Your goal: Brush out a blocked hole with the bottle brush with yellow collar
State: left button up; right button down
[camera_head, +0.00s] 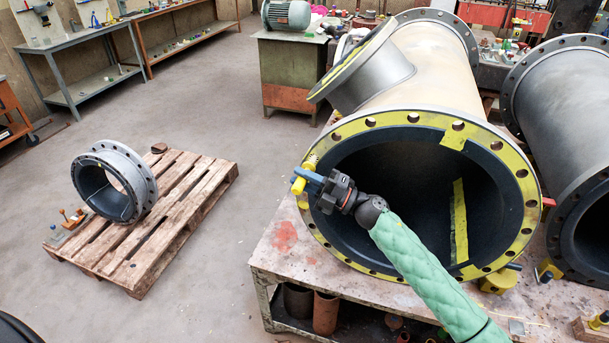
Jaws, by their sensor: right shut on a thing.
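My right gripper (312,182), on an arm in a green quilted sleeve, is at the left rim of the large pipe's flange (400,116). It is shut on the bottle brush with yellow collar (298,186), whose yellow part shows at the fingertips. The flange face has a yellow ring with several bolt holes around a black-lined bore. The holes beside the gripper are partly covered, so I cannot tell which one is blocked. My left gripper is not in view.
The pipe lies on a stained worktable (285,245). A second grey pipe (565,110) lies close on the right. A wooden pallet (150,235) with a short flanged ring (135,175) stands on the floor at left. Floor between pallet and worktable is clear.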

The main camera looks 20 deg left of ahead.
jog(key=s+p, duration=0.2)
jog(key=s, duration=0.4)
jog(key=shift+s, duration=0.4)
dwell(0.3)
